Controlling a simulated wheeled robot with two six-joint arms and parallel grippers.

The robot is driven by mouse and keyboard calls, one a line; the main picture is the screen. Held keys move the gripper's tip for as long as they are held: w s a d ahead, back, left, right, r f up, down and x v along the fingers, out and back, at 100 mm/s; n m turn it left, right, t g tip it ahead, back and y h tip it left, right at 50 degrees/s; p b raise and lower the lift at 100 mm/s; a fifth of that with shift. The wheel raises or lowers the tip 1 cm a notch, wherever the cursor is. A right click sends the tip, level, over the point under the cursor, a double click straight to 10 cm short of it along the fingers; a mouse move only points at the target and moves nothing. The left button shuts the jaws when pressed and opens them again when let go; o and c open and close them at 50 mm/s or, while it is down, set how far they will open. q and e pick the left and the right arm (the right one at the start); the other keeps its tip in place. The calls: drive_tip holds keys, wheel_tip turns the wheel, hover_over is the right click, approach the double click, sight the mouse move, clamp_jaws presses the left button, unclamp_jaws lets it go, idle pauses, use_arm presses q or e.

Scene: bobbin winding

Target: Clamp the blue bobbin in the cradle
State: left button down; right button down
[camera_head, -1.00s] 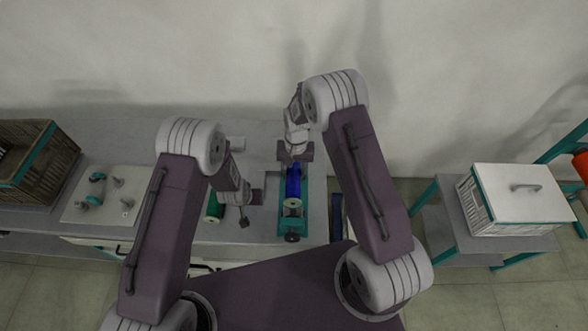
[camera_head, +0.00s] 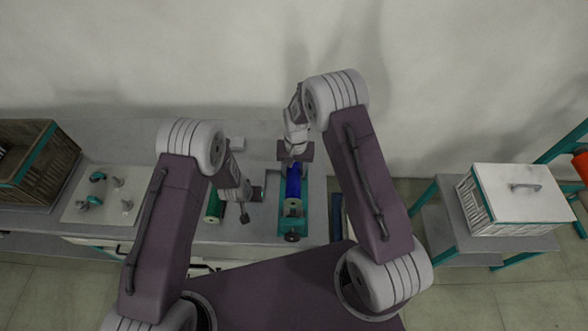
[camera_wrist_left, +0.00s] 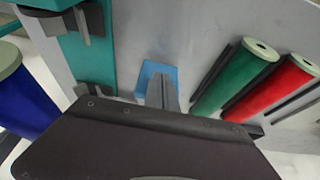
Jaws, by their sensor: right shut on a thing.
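The blue bobbin (camera_head: 293,183) is over the teal cradle (camera_head: 292,228) in the head view, its length in line with it. My right gripper (camera_head: 295,158) is shut on the bobbin's far end. In the left wrist view the blue bobbin (camera_wrist_left: 22,100) looks large and near, beside the cradle (camera_wrist_left: 88,60) with its dark brackets; this suggests it is above the cradle. Whether it touches is hidden. My left gripper (camera_head: 251,206) is left of the cradle, fingers apart and empty, over a grey post on a light blue base (camera_wrist_left: 158,82).
A green bobbin (camera_wrist_left: 238,78) and a red bobbin (camera_wrist_left: 275,90) lie side by side on the bench. A board with pegs (camera_head: 103,200) and a brown crate (camera_head: 48,165) are at left. A lidded white box (camera_head: 515,195) stands on a side table at right.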

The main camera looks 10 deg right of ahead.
use_arm(q)
drive_tip(key=shift+w+d+r, duration=0.1)
drive_tip(key=shift+w+d, duration=0.15)
drive_tip(key=shift+w, duration=0.7)
drive_tip(key=shift+w+d, duration=0.25)
drive_tip(key=shift+w, duration=0.65)
use_arm(e)
drive_tip(key=shift+f, duration=0.1)
drive_tip(key=shift+f, duration=2.9)
drive_tip(key=shift+f, duration=0.15)
drive_tip(key=shift+f, duration=1.25)
drive_tip(key=c, duration=0.6)
unclamp_jaws()
